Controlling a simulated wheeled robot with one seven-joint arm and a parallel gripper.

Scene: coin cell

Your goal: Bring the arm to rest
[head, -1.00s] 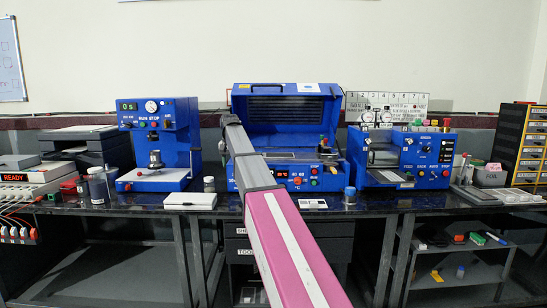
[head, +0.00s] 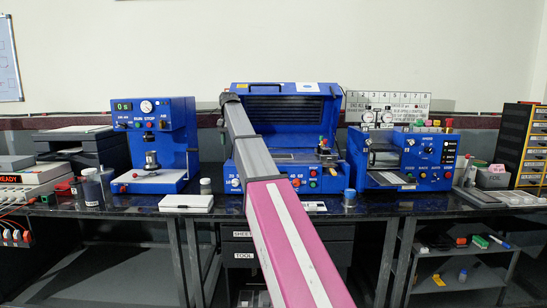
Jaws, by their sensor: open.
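My arm reaches from the bottom middle of the head view up and to the left, in front of the blue open-lidded machine (head: 318,110) at the centre of the bench. Its pink and white section is nearest and its grey section ends in a dark joint beside the raised lid. My gripper cannot be made out; it is hidden behind or beyond the arm's end. I see nothing held.
A blue press (head: 180,112) stands left and a blue two-gauge machine (head: 405,160) right on the dark bench (head: 290,213). A white flat case (head: 187,202), a blue-capped bottle (head: 349,197) and dark jars (head: 92,190) stand along the front. Drawers and shelves are below.

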